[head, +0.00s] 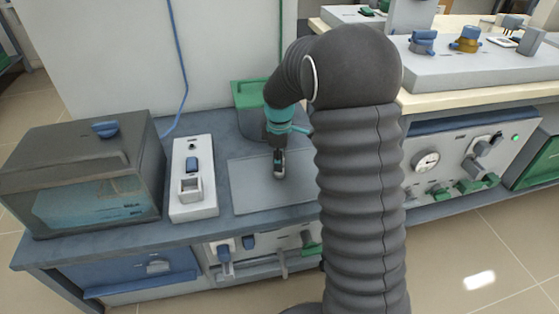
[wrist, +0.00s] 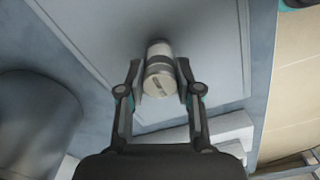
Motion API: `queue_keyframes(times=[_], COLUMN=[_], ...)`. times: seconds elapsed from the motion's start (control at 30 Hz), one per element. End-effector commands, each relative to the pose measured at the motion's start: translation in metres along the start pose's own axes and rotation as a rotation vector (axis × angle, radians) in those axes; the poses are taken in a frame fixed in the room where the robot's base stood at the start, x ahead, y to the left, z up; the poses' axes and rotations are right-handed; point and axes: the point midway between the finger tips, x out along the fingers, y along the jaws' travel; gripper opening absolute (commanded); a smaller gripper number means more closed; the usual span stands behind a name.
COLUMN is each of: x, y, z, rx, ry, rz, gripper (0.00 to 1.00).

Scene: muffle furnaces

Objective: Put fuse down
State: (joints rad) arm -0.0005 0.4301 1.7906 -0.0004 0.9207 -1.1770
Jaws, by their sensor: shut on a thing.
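The fuse (wrist: 158,78) is a short pale cylinder with metallic ends, seen in the wrist view between my fingers. My gripper (wrist: 157,80) is shut on it from both sides. In the head view my gripper (head: 279,165) points down over a flat grey plate (head: 250,195) on the bench, and the fuse is too small there to make out clearly. The plate (wrist: 205,50) also lies under the fuse in the wrist view. I cannot tell whether the fuse touches the plate.
A white switch box (head: 193,205) with a blue rocker stands left of the plate. A dark furnace box (head: 85,170) with a glass front is further left. An instrument panel (head: 455,165) is at the right, beyond my arm.

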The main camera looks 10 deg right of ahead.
Motion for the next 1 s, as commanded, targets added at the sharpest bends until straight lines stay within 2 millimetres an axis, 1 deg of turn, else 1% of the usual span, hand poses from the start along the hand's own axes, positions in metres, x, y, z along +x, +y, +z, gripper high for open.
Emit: queue_keyframes(times=[0.03, 0.27, 0.4, 0.43, 0.47, 0.5, 0.83, 0.93, 1.0], x=[0.003, 0.003, 0.007, 0.006, 0.006, 0.006, 0.004, -0.002, -0.011], y=[0.000, 0.000, 0.000, 0.000, 0.000, 0.000, 0.000, 0.001, 0.001], z=[0.000, 0.000, 0.000, 0.000, 0.000, 0.000, 0.000, 0.000, 0.000], rx=[0.000, 0.000, 0.000, 0.000, 0.000, 0.000, 0.000, 0.000, 0.000], ry=[0.000, 0.001, 0.001, 0.001, 0.001, 0.000, 0.001, 0.001, 0.002], rz=[0.000, 0.002, 0.001, 0.001, 0.001, 0.001, 0.001, 0.002, 0.004], gripper=[0.00, 0.00, 0.00, 0.42, 0.49, 0.59, 0.59, 0.59, 0.59])
